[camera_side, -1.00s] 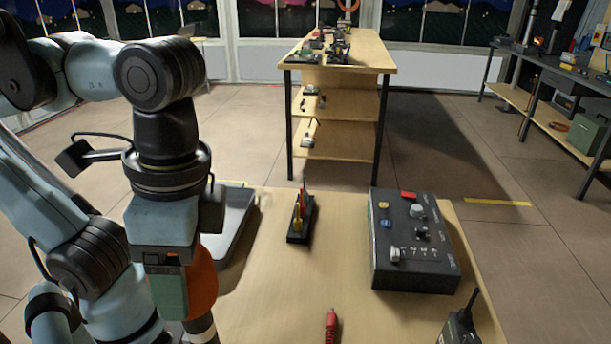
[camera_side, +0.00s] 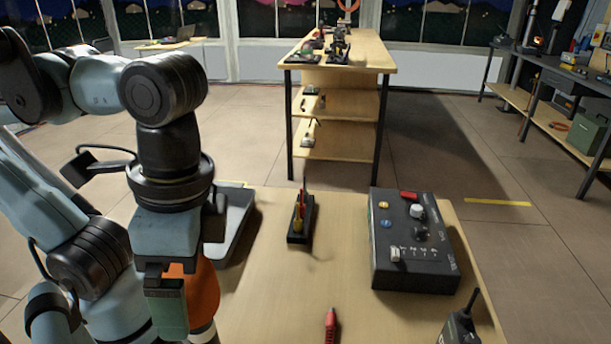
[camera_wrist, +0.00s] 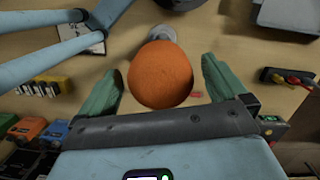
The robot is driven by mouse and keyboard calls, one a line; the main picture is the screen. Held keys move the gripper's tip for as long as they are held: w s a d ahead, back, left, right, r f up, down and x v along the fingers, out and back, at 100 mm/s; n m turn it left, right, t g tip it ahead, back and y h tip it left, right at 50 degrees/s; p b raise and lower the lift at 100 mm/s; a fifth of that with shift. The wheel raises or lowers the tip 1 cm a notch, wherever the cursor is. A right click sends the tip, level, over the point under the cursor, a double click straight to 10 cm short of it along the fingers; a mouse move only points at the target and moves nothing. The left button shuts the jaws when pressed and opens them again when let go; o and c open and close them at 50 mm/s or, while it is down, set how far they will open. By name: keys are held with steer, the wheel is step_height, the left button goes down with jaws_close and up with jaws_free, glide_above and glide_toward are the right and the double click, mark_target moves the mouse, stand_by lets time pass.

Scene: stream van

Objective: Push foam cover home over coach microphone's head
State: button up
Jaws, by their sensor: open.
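The orange foam cover (camera_wrist: 160,75) is a rounded ball in the wrist view, between the two green fingers of my gripper (camera_wrist: 161,66). The fingers are open, with a gap on each side of the foam. In the side view the foam cover (camera_side: 205,290) shows partly behind the near finger (camera_side: 168,305). The microphone (camera_side: 203,334) shows as a pale band and dark part just below the foam. Its head is hidden, so I cannot tell how far the foam sits over it. A grey round part (camera_wrist: 163,33) shows beyond the foam in the wrist view.
A dark control box (camera_side: 415,240) stands on the right of the wooden table (camera_side: 275,300). A small black stand with coloured pieces (camera_side: 300,220), a grey tray (camera_side: 235,220), a red-tipped item (camera_side: 331,325) and a radio (camera_side: 461,325) are also there. The table's middle is clear.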

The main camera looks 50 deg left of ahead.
steer(key=shift+r, duration=0.1)
step_height(320, 180, up, 12)
steer(key=w, duration=0.1)
steer(key=shift+w+d, duration=0.25)
steer(key=shift+d, duration=0.2)
steer(key=w+a+f+n+t+h, duration=0.2)
steer(key=w+f+n+t, duration=0.1)
steer(key=w+f, duration=0.75)
steer(key=w+a+f+n+t+y, duration=0.1)
steer(key=w+a+f+n+t, duration=0.2)
steer(key=w+a+f+t, duration=0.2)
steer(key=w+a+f, duration=0.3)
steer(key=a, duration=0.2)
steer(key=shift+w+a+f+t, duration=0.2)
steer(key=shift+w+a+t, duration=0.1)
steer(key=shift+w+a, duration=0.05)
steer(key=shift+c, duration=0.4)
